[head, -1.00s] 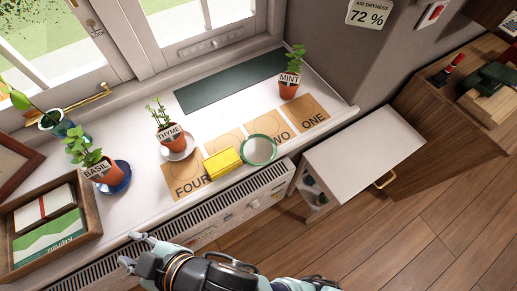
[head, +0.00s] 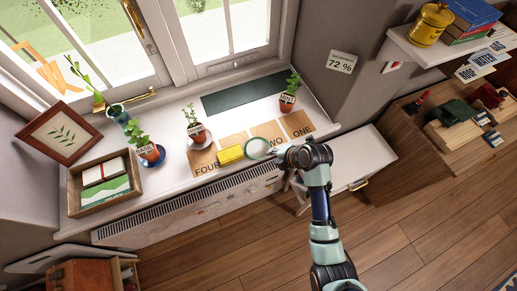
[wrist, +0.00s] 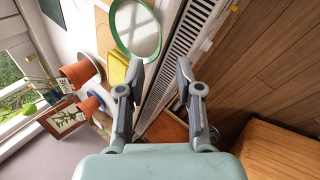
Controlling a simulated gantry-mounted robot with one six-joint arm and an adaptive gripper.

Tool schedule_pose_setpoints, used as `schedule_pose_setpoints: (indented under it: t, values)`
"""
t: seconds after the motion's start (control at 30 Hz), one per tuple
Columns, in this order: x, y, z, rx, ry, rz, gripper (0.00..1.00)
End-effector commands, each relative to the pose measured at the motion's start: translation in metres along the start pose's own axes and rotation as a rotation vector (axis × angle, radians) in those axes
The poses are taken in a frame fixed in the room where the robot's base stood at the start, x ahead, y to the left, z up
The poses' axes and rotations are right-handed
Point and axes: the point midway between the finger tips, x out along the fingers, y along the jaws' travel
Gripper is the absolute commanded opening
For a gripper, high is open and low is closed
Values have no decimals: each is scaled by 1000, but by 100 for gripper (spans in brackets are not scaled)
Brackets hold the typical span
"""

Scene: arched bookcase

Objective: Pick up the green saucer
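The green saucer (head: 256,149), pale inside with a green rim, is on the windowsill beside the yellow block and over the lettered cards. In the wrist view the saucer (wrist: 140,32) is ahead and left of the fingers, its top edge cut off. My gripper (wrist: 159,69) is open and empty, fingers apart, with the left fingertip near the saucer's lower rim in that picture. In the head view my gripper (head: 279,151) is at the saucer's right edge; I cannot tell whether they touch.
The yellow block (head: 230,155) is close on the saucer's left. Potted mint (head: 287,101), thyme (head: 197,133) and basil (head: 150,153) stand on the sill. A radiator (head: 200,204) runs below the sill's front edge. A white-topped cabinet (head: 351,152) stands at right.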

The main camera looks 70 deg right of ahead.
Motion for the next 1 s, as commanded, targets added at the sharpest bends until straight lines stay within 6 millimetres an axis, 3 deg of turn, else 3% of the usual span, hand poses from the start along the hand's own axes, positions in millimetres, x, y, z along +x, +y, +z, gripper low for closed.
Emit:
schedule_pose_setpoints:
  t: [0.1, 0.23, 0.5, 0.77, 1.0]
  values:
    - [17, -1, -1, -1, 0, 0, 35]
    - [22, 0, -1, 0, -1, 1, 35]
    - [66, 1, -4, -1, -1, 0, 35]
    - [68, 3, -3, 0, -2, 1, 35]
    - [68, 3, -3, 0, -2, 1, 0]
